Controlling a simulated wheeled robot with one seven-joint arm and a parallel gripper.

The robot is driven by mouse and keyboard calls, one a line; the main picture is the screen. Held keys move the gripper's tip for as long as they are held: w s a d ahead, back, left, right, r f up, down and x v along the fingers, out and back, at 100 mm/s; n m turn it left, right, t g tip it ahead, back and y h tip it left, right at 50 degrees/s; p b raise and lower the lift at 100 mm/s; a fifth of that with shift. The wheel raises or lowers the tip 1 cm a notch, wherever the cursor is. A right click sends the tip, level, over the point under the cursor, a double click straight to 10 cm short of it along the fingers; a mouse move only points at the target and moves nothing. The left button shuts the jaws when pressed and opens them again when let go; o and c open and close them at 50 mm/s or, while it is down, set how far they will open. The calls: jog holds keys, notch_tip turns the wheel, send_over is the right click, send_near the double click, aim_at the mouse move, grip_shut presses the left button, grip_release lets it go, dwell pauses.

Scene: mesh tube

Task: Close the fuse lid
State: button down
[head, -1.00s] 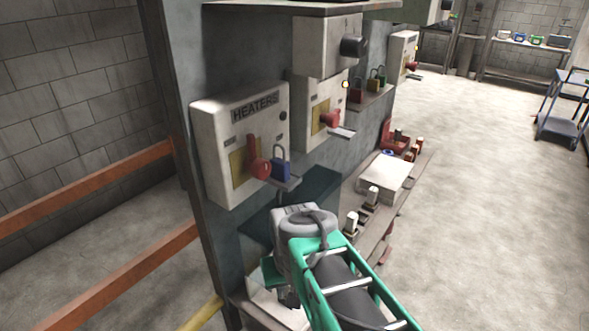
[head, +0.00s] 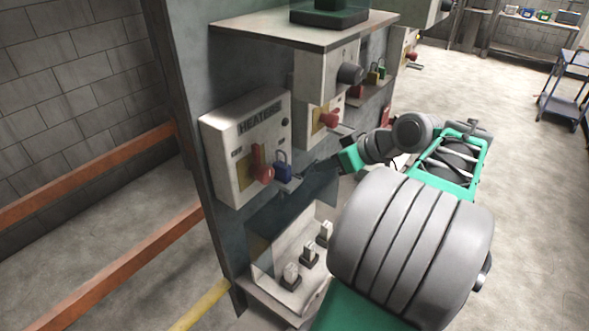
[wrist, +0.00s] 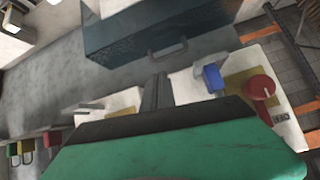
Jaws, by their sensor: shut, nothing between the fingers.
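The fuse lid (head: 285,217) is a dark teal, see-through panel below the heaters box in the head view. It stands raised and tilted out over the white fuse box (head: 262,267), whose fuses show uncovered. In the wrist view the lid (wrist: 120,45) spans the upper middle, with a handle (wrist: 167,50) on it. My gripper (head: 308,170) is shut and empty, close to the lid's upper side, just right of the blue padlock. In the wrist view my gripper (wrist: 155,92) points at the lid's handle side. I cannot tell whether it touches the lid.
The heaters box (head: 245,150) has a red switch (head: 260,165) and the blue padlock (head: 282,168) close to my fingers. A grey shelf (head: 300,30) juts out above. My arm covers much of the panel's lower right. Open floor lies to the right.

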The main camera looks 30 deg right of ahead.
jog(key=shift+n, duration=0.8)
jog(key=x, duration=0.3)
jog(key=p+x, duration=0.1)
jog(key=x, duration=0.2)
jog(key=a+r+p+x, duration=0.1)
jog(key=x, duration=0.2)
jog(key=shift+w+a+f, duration=0.1)
jog(key=shift+w+f, duration=0.1)
jog(key=shift+w, duration=0.35)
jog(key=shift+w+f, duration=0.2)
jog(key=shift+f+t, duration=0.1)
jog(key=shift+t, duration=0.2)
